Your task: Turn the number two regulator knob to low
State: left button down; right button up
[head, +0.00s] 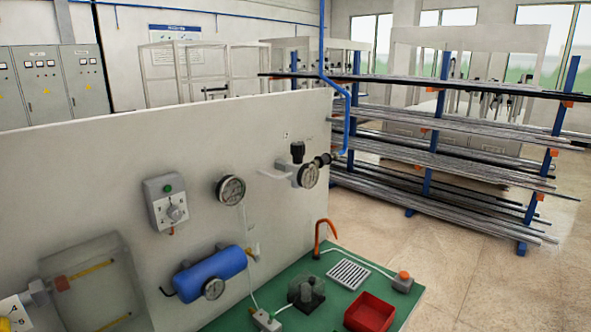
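A grey control box (160,198) is fixed to the white panel, with a green button and a round grey knob (174,213) with marks around it. The marks are too small to read. Further right on the panel is a regulator with a black knob (297,149) on top and a round gauge (309,175) beside it. No number two label can be made out on either, so I cannot tell which knob is the number two one. Neither of my grippers is in view.
Another gauge (231,190) and a blue cylinder (212,275) are on the white panel (60,165). A clear-covered box (110,285) is at lower left. A green bench top (335,300) holds a red tray (370,312). A rack of bars (430,150) stands right; floor there is open.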

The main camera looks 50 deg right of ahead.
aim_at(298, 149)
jog(key=l+z, duration=0.1)
jog(key=z, duration=0.3)
jog(key=l+z, duration=0.15)
jog(key=z, duration=0.25)
jog(key=l+z, duration=0.1)
jog(key=z, duration=0.3)
jog(key=l+z, duration=0.1)
jog(key=z, duration=0.3)
